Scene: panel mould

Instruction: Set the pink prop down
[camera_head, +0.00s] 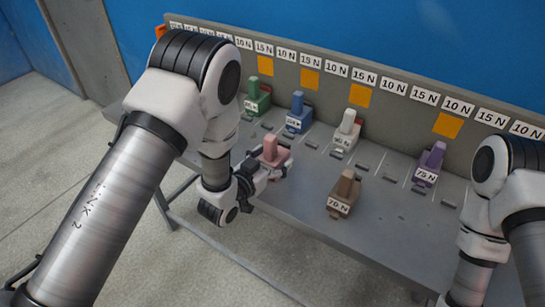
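The pink prop (271,151) is a block with an upright post, at the front left edge of the grey bench (300,215). My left gripper (268,172) reaches it from the front left, with its dark fingers at the sides of the prop's base. It appears shut on the prop. The fingers hide part of the base, and I cannot tell whether its underside touches the bench. My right arm comes in at the right edge, and its gripper is out of view.
Green (258,96), blue (299,113), white (346,131) and purple (430,163) props stand along the back of the bench. A brown prop (344,193) stands nearer the front. A rear panel (290,56) carries newton labels and orange squares. Small slots mark the bench top.

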